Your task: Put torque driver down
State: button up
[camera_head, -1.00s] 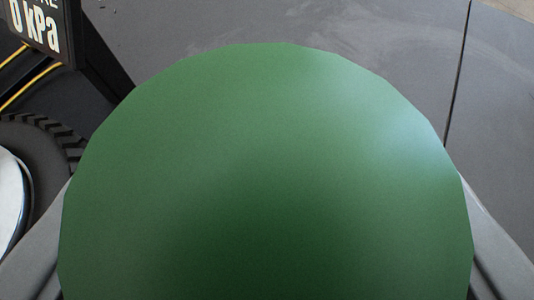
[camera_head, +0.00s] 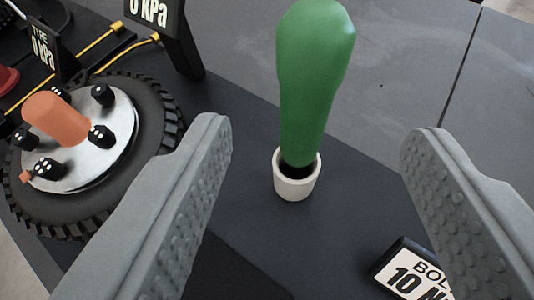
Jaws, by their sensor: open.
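The torque driver (camera_head: 312,75) shows as a green handle, standing nearly upright with its lower end in a small white cup-like holder (camera_head: 297,188). The holder stands on a dark surface (camera_head: 255,215). My gripper (camera_head: 318,145) is open, with one grey finger at the left and one at the right. Both fingers are well apart from the handle, and nothing is between them in their grip. The driver's tip is hidden inside the holder.
A wheel (camera_head: 150,130) with a silver hub, dark nuts and an orange knob lies at the left. A kPa display (camera_head: 160,25) stands behind it. A label plate (camera_head: 412,275) sits at the lower right. Grey floor (camera_head: 400,80) lies beyond.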

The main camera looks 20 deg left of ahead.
jog(key=shift+s, duration=0.1)
jog(key=s+a+r+t, duration=0.1)
jog(key=s+a+r, duration=0.1)
jog(key=s, duration=0.9)
jog(key=s+a+r+m+t+h, duration=0.1)
jog(key=s+a+r+t, duration=0.1)
jog(key=s, duration=1)
jog(key=s+a+r+t+h, duration=0.1)
jog(key=s+a+r, duration=0.1)
jog(key=s, duration=0.9)
jog(key=shift+s+a+r+m+t, duration=0.35)
jog(key=shift+a+r+m+t, duration=0.05)
jog(key=shift+a, duration=0.3)
jog(key=shift+o, duration=0.2)
jog(key=shift+w, duration=0.1)
